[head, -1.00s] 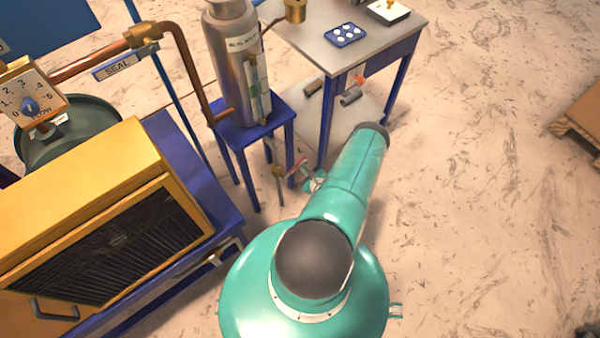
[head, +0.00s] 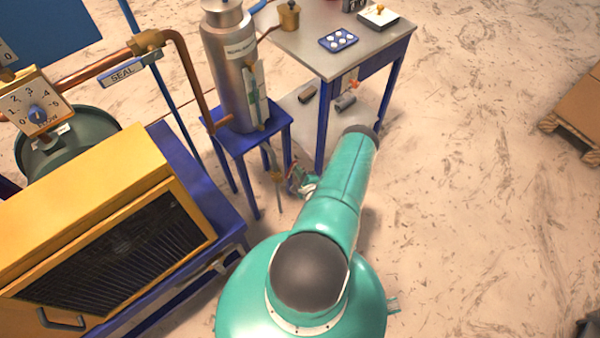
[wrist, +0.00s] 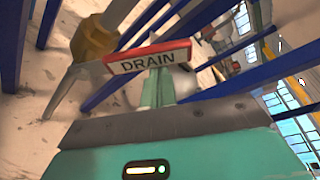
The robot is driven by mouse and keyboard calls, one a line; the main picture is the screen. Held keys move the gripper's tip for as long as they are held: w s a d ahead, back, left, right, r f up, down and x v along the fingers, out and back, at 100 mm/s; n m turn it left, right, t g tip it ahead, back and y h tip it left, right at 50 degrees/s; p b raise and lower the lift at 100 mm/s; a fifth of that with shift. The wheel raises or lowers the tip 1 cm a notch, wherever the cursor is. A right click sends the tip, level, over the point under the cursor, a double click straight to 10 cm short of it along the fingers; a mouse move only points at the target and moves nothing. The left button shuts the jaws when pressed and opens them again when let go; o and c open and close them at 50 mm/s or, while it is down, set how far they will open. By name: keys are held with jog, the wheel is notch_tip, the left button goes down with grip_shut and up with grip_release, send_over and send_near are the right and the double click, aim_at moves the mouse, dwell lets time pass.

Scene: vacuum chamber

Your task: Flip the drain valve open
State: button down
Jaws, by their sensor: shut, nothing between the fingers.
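The drain valve has a brass body (wrist: 95,40) on a pale pipe, and a red handle with a white "DRAIN" plate (wrist: 148,62). In the wrist view the handle reaches right from the body, across the tips of my gripper (wrist: 158,88). My gripper's teal fingers are shut and empty, right at the handle; I cannot tell whether they touch it. In the head view the brass valve body (head: 277,177) hangs below the blue stand, and my gripper (head: 304,186) is just right of it, partly hidden by my arm.
A steel cylinder (head: 232,70) stands on the blue stand (head: 238,140). A metal-topped table (head: 345,62) is behind my arm, its blue legs close by. A yellow cabinet (head: 80,215) is at left. Open floor lies to the right.

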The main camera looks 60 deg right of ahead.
jog(key=shift+w+a+r, duration=0.35)
jog(key=shift+a+r, duration=0.3)
jog(key=shift+a, duration=0.2)
jog(key=shift+w+a+r, duration=0.2)
jog(key=shift+a, duration=0.4)
jog(key=shift+w+a+r, duration=0.15)
jog(key=shift+a+r, duration=0.05)
jog(key=shift+a, duration=0.35)
jog(key=shift+w+a, duration=0.1)
jog(key=shift+a, duration=0.25)
send_near(289, 175)
jog(key=s+d+r, duration=0.2)
jog(key=shift+s+d+r, duration=0.1)
jog(key=shift+s+d, duration=0.05)
jog(key=shift+s, duration=0.2)
